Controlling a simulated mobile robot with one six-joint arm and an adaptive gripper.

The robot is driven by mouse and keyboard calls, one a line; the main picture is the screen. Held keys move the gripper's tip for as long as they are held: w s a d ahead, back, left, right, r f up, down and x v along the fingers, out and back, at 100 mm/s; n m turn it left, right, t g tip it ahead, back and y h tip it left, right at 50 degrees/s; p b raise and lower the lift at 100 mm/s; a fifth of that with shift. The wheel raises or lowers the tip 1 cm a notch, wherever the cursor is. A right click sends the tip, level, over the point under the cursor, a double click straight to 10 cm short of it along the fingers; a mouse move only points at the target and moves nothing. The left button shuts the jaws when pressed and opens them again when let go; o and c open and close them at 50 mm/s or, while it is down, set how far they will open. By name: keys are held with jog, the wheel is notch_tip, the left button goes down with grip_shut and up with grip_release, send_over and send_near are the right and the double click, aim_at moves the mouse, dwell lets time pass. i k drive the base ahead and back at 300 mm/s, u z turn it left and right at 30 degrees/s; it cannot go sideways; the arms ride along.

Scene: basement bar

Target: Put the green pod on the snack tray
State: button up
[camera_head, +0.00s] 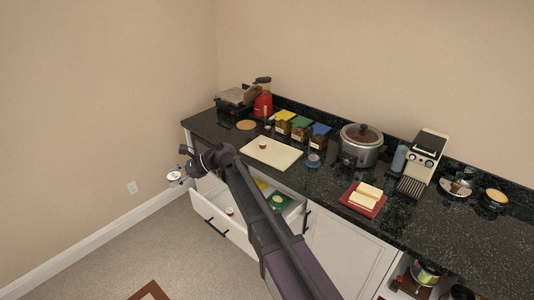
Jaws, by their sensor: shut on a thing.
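My gripper (180,172) is at the left, out past the counter's left end and above the carpet. It is shut on a small pale thing (174,177) with a hint of green, which looks like the green pod; it is too small to be sure. A cream tray (285,159), which looks like the snack tray, lies flat on the dark counter, right of my gripper. A small pod with a brownish top (263,145) stands on it. My gripper is well apart from the tray.
My arm crosses an open white drawer (213,216) holding a small red-topped pod (229,211) and a green item (281,201). Yellow, green and blue-topped boxes (300,128) stand behind the tray. A cooker (361,145), red board (362,205) and coffee machine (424,158) are to the right.

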aim_at(279, 155)
jog(key=u, duration=0.7)
jog(key=i, duration=1.35)
jog(key=z, duration=1.4)
